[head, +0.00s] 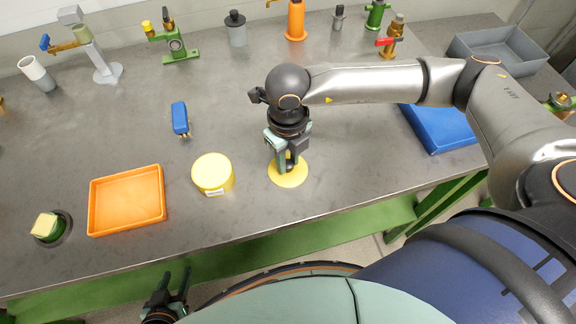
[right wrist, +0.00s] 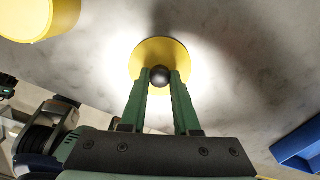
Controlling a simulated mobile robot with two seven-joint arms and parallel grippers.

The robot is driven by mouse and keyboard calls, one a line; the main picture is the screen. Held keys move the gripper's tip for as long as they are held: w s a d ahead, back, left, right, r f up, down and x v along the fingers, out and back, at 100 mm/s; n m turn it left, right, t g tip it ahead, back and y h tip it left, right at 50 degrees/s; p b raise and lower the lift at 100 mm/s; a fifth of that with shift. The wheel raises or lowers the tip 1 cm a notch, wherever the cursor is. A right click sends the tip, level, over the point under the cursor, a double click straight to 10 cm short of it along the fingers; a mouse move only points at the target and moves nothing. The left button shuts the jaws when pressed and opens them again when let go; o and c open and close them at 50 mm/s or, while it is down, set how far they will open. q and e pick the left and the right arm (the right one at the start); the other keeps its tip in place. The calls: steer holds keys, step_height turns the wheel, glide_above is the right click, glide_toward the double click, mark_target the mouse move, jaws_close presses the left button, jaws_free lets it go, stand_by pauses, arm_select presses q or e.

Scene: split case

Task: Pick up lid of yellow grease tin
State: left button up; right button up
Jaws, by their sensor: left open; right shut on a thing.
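The yellow lid (head: 289,174) is a flat round disc with a dark round knob (right wrist: 160,76) at its centre. My right gripper (head: 287,163) points down at it and is shut on the knob; the right wrist view shows one green finger on each side. The lid lies on or just above the bench; I cannot tell which. The yellow grease tin (head: 213,174) stands to the left of the lid, apart from it, with a pale label on its front. It shows partly in the right wrist view (right wrist: 38,14). My left gripper (head: 176,274) is open and empty, in front of the bench edge.
An orange tray (head: 160,205) lies left of the tin. A blue clip-like part (head: 180,118) lies behind it. A blue tray (head: 447,138) is at right, partly behind my arm. Several fittings and bottles, including an orange one (head: 296,20), line the back.

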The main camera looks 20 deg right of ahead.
jaws_close()
steer(key=shift+r, duration=0.1)
